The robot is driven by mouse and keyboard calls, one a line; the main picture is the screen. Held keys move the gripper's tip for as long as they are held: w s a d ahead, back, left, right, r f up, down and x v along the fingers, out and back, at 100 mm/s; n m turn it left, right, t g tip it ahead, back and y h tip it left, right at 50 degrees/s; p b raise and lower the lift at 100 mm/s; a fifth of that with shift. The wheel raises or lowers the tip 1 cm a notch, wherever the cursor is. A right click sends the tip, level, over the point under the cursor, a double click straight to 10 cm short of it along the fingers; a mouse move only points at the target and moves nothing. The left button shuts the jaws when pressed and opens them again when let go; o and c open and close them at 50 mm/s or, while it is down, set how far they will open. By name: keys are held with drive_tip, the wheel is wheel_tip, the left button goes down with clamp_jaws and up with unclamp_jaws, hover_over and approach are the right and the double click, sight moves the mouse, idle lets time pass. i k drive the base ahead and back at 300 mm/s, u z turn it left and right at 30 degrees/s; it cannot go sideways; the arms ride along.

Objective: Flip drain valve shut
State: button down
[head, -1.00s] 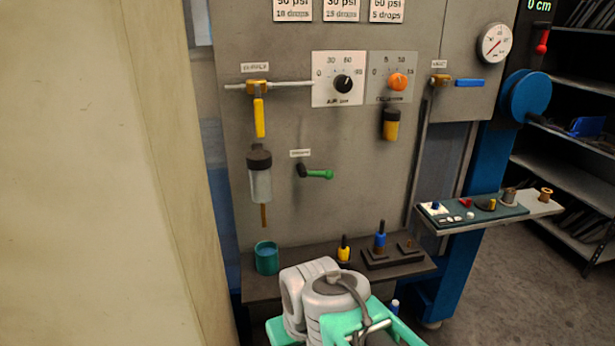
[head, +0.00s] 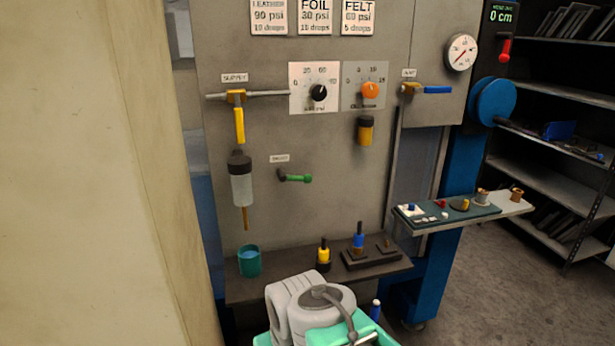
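A small valve with a green handle (head: 296,178) is on the grey panel (head: 310,215), below the dials. Its handle points right, nearly level. The small label (head: 280,158) above it is too blurred to read surely, so I cannot confirm it is the drain valve. A yellow handle (head: 239,125) hangs straight down under the label SUPPLY. A blue handle (head: 437,90) lies level, pointing right, at the upper right of the panel. My gripper is not in view; only grey and teal parts of my arm show at the bottom, apart from the handles in the picture.
A clear filter bowl (head: 242,188) hangs left of the green handle. Below, a shelf (head: 290,288) bears a teal cup (head: 249,262) and yellow and blue tools. A side tray (head: 515,208) juts out at right. A pale wall (head: 80,170) fills the left.

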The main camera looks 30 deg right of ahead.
sight(306, 178)
drive_tip(key=k, duration=1.15)
drive_tip(key=z, duration=0.65)
drive_tip(key=i, duration=1.3)
drive_tip(key=u, duration=0.65)
drive_tip(key=i, duration=0.7)
drive_tip(key=u, duration=0.75)
